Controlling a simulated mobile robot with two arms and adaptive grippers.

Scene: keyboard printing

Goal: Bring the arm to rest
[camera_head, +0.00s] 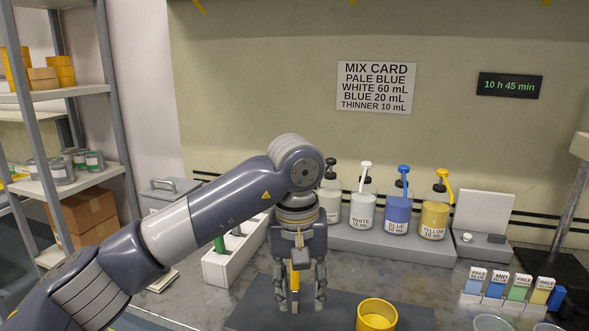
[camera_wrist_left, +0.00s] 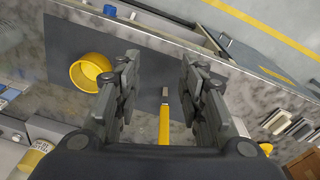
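My left gripper (camera_head: 297,298) points down over the dark mat (camera_head: 340,304). In the left wrist view its fingers (camera_wrist_left: 158,90) stand wide apart with nothing clamped between them. A tool with a yellow handle (camera_wrist_left: 164,126) and a short grey tip lies below, in line with the gap between the fingers. In the head view a bit of yellow handle (camera_head: 294,281) shows between the fingers. A yellow cup (camera_head: 377,314) stands on the mat to the right of the gripper and also shows in the left wrist view (camera_wrist_left: 90,72). My right gripper is in neither view.
Pump bottles, white (camera_head: 363,207), blue (camera_head: 398,208) and yellow (camera_head: 435,215), stand on a grey riser (camera_head: 385,240) behind. A white rack (camera_head: 235,258) is left of my gripper. Small labelled swatches (camera_head: 517,288) stand at right. Shelves (camera_head: 85,183) are at far left.

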